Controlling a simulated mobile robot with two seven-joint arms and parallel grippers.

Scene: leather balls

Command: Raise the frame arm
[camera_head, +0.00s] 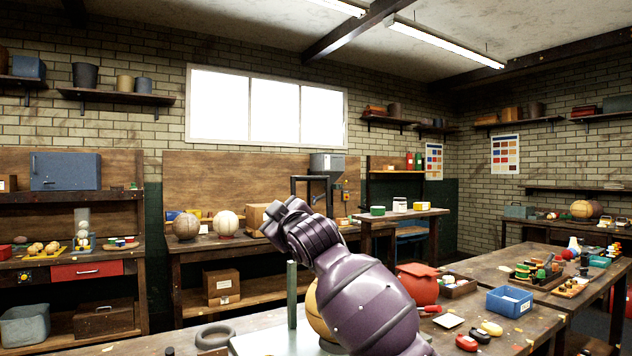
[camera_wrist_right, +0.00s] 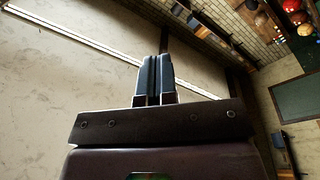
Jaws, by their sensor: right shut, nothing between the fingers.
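A green upright post (camera_head: 292,295) stands on a pale plate (camera_head: 262,342) on the near table; it may belong to the frame, but I cannot make out a frame arm for certain. A tan ball (camera_head: 317,312) sits beside the post, largely hidden behind my purple right arm. My right gripper (camera_head: 280,213) is raised above the post and apart from it. In the right wrist view its two fingers (camera_wrist_right: 153,78) are together with nothing between them, against the ceiling. My left gripper is not in view.
A dark ring (camera_head: 215,336) lies left of the plate. A red lidded pot (camera_head: 419,284), a blue bin (camera_head: 509,301) and several small red and yellow items are on the right. Behind, a bench (camera_head: 190,243) holds two balls (camera_head: 186,226) (camera_head: 226,223).

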